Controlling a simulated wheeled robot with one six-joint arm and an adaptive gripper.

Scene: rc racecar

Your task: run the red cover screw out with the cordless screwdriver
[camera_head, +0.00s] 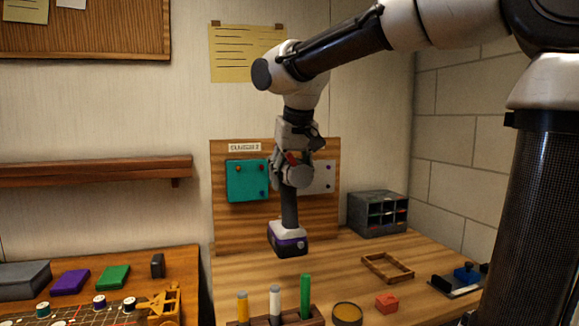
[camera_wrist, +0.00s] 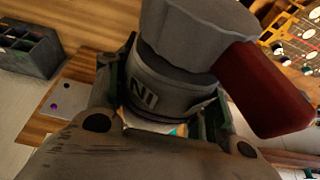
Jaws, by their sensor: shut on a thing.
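My gripper (camera_head: 293,165) is shut on the cordless screwdriver (camera_head: 289,207), held upright in front of the panel board. Its dark handle hangs down to a white and purple battery base, clear of the table. In the wrist view my gripper (camera_wrist: 160,108) has a finger on each side of the screwdriver's grey body (camera_wrist: 190,35), and a dark red part juts right.
A grey drawer bin (camera_head: 378,214) stands at the back right of the table. A second bench with coloured boxes (camera_head: 112,277) is at left.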

